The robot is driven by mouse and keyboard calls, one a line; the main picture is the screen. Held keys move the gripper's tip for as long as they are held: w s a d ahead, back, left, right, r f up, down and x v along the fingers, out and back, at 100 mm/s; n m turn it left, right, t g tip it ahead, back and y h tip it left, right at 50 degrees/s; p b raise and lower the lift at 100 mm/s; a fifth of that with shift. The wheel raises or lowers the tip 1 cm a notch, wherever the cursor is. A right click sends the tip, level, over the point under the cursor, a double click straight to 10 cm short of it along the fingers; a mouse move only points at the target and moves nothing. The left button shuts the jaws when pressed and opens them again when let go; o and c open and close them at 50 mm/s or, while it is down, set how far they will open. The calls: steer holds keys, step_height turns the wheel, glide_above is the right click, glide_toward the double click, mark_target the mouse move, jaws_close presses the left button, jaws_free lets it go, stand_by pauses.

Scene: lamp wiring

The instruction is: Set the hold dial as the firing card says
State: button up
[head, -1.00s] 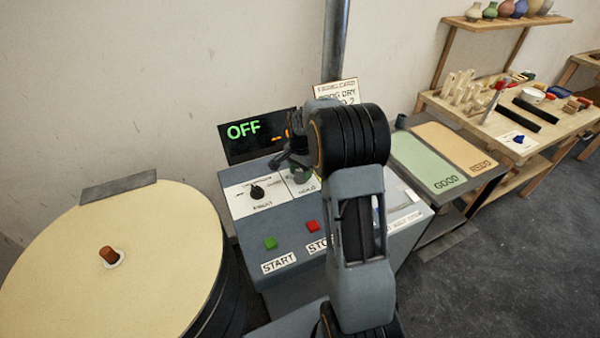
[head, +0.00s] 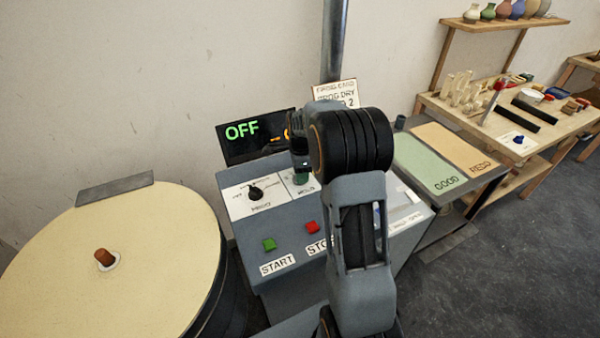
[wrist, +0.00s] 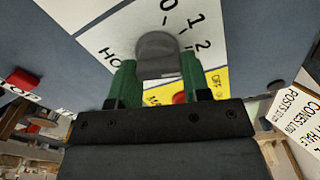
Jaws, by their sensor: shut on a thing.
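The hold dial (wrist: 157,46) is a grey knob on a white plate marked 0, 1 and 2, with a partly hidden "HO" label. In the wrist view, the green fingertips of my gripper (wrist: 158,78) are closed on either side of the knob. In the head view, my gripper (head: 301,178) points down at the right part of the panel and hides the dial. The firing card (head: 335,92) stands behind the panel. Its line "PROG DRY" and a "2" below it show, partly covered by my arm. I cannot tell the dial's exact setting.
A black display (head: 255,135) reads OFF in green, with an orange character partly hidden. The program dial (head: 256,193) is left of my gripper. A green START button (head: 269,244) and red STOP button (head: 312,227) are in front. A round kiln lid (head: 110,255) is at left.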

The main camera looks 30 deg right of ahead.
stand_by(0.3)
steer(key=o, duration=0.9)
steer(key=shift+r, duration=0.1)
step_height(320, 180, up, 14)
steer(key=shift+f+b, duration=0.15)
steer(key=shift+b, duration=0.25)
stand_by(0.4)
